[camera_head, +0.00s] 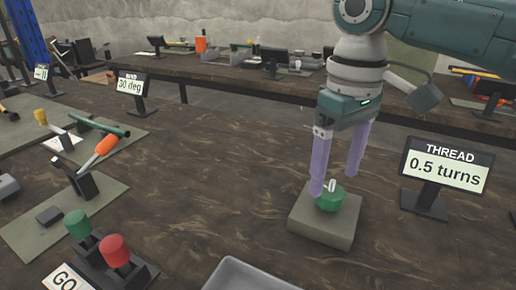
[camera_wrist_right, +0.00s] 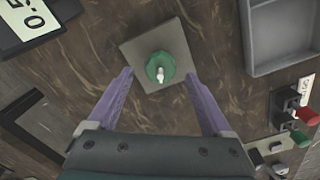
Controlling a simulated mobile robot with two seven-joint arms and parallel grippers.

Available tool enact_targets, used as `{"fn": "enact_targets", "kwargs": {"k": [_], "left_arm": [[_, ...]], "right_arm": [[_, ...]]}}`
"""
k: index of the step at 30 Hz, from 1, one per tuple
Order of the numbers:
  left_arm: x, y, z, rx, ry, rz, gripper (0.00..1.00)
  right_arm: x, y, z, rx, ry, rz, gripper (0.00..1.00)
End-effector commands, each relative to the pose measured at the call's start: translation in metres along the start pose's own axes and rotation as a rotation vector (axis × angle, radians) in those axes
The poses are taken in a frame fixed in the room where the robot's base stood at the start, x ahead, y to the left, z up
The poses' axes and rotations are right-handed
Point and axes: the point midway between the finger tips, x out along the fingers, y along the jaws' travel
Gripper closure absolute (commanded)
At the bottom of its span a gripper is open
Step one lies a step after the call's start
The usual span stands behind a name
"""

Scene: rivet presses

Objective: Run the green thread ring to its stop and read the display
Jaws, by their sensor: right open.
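The green thread ring (camera_head: 329,199) sits on a square grey-green block, with a pale stud showing at its centre. It also shows in the right wrist view (camera_wrist_right: 160,66). The block (camera_head: 318,231) rests on the dark table. The display (camera_head: 446,171) to the right reads "THREAD 0.5 turns"; part of it shows in the right wrist view (camera_wrist_right: 30,22). My right gripper (camera_head: 334,186) points down at the ring with purple fingers apart. In the right wrist view its fingertips (camera_wrist_right: 160,73) stand either side of the block, clear of the ring. My left gripper is not seen.
A grey tray (camera_head: 245,275) lies at the front edge. A GO fixture with green and red knobs (camera_head: 114,250) stands front left. Behind it are a tool with an orange handle (camera_head: 106,145) and a display reading "30 deg" (camera_head: 130,86). The table's middle is clear.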

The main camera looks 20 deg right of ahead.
Motion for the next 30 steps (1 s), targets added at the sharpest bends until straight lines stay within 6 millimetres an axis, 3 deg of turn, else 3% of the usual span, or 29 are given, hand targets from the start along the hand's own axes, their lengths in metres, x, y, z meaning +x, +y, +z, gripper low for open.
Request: {"fn": "enact_targets", "kwargs": {"k": [1, 6, 16, 30], "left_arm": [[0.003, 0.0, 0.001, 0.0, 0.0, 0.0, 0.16], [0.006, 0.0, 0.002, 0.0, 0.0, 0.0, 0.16], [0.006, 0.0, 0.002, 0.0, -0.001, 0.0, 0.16], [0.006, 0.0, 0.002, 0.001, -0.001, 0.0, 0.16]], "right_arm": [[0.011, 0.0, 0.001, 0.001, -0.003, 0.0, 0.16], [0.026, 0.0, 0.0, -0.002, 0.0, 0.0, 0.16], [0.029, 0.0, 0.0, -0.002, 0.001, 0.001, 0.17], [0.029, 0.0, 0.0, -0.001, 0.001, 0.001, 0.7]]}}
